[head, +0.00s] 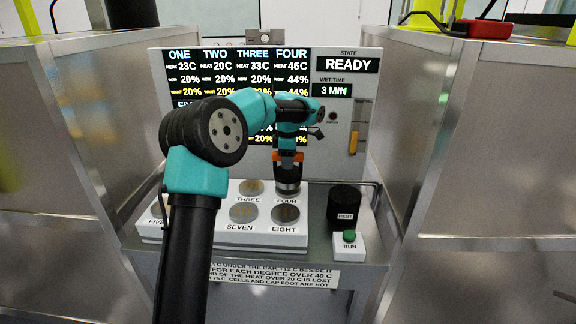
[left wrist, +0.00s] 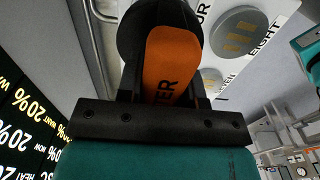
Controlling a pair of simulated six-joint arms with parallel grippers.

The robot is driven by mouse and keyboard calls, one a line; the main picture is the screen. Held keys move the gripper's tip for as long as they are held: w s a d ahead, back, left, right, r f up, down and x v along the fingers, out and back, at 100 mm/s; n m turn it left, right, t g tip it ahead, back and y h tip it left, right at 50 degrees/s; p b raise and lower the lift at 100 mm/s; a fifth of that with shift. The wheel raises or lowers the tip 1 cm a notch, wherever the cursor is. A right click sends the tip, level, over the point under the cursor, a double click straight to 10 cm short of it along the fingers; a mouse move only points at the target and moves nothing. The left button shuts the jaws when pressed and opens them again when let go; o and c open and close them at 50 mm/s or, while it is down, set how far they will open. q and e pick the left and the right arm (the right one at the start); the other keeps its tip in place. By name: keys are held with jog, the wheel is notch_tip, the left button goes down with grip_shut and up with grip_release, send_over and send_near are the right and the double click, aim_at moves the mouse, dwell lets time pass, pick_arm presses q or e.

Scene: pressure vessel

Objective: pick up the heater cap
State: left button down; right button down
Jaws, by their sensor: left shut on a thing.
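The heater cap (head: 288,176) is a dark round body with an orange grip, and it is at the cell marked FOUR on the white cell block. My left gripper (head: 288,157) points down and is shut on the cap's orange part. In the left wrist view the orange grip (left wrist: 172,62), with part of the word HEATER on it, lies between the fingers, over the black round body. The cap hides most of cell FOUR, and I cannot tell whether its foot touches the cell. My right gripper is not in view.
Cells SEVEN (head: 243,213) and EIGHT (head: 285,214) are bare. A black REST stand (head: 345,203) and a green RUN button (head: 349,236) are at the right. The display panel (head: 345,64) stands behind and reads READY. Metal counters flank both sides.

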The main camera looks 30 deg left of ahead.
pick_arm(q)
jog(key=shift+r, duration=0.85)
jog(key=s+d+r, duration=0.1)
jog(key=s+d, duration=0.7)
jog(key=s, duration=0.5)
jog(key=shift+s+d+r, duration=0.15)
jog(key=shift+s+d, duration=0.05)
jog(key=shift+s, duration=0.15)
